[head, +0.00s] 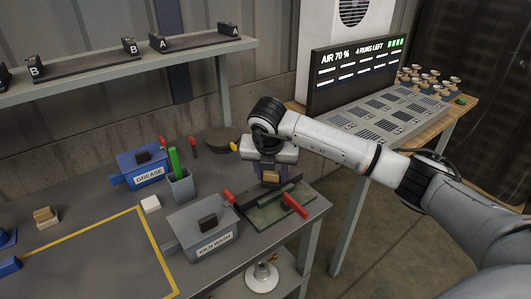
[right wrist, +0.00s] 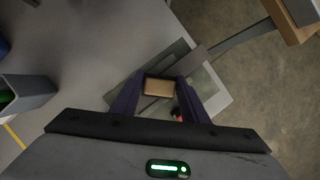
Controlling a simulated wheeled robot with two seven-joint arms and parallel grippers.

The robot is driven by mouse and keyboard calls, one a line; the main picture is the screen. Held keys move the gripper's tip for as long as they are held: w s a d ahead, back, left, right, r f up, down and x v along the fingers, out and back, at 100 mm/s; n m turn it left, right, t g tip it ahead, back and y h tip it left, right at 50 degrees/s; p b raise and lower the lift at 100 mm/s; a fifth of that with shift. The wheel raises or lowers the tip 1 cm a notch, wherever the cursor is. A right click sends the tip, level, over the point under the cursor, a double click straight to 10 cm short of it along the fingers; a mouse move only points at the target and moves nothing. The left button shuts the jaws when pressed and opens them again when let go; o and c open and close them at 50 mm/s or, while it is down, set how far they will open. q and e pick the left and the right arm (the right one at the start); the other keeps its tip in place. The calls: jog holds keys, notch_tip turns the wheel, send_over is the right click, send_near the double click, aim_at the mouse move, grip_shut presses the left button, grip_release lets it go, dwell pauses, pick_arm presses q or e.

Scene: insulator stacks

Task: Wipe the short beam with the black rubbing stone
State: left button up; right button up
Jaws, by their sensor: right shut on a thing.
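My right gripper (head: 270,178) is shut on a small block with a tan face (head: 271,176), which also shows between the fingers in the right wrist view (right wrist: 158,87). I cannot see whether the block's underside is black. The gripper is low over a green-grey plate (head: 262,221) at the table's right end. A dark bar (head: 256,202), perhaps the short beam, lies on this plate, partly hidden by the gripper. I cannot tell whether the block touches it. Red handles (head: 294,205) stand at the plate. My left gripper is not in view.
A grey KILN WASH box (head: 200,232) stands left of the plate, with a blue GREASE box (head: 141,169) and a grey cup (head: 180,186) behind. A screen (head: 358,72) stands back right.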

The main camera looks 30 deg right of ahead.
aim_at(264, 173)
jog(key=shift+d, duration=0.9)
jog(key=shift+s+a, duration=0.1)
jog(key=shift+a, duration=1.85)
jog(key=shift+a+r, duration=0.2)
jog(key=shift+r+p, duration=0.6)
jog(key=shift+r, duration=0.3)
jog(key=shift+r+p, duration=1.6)
jog(key=shift+r, duration=1.35)
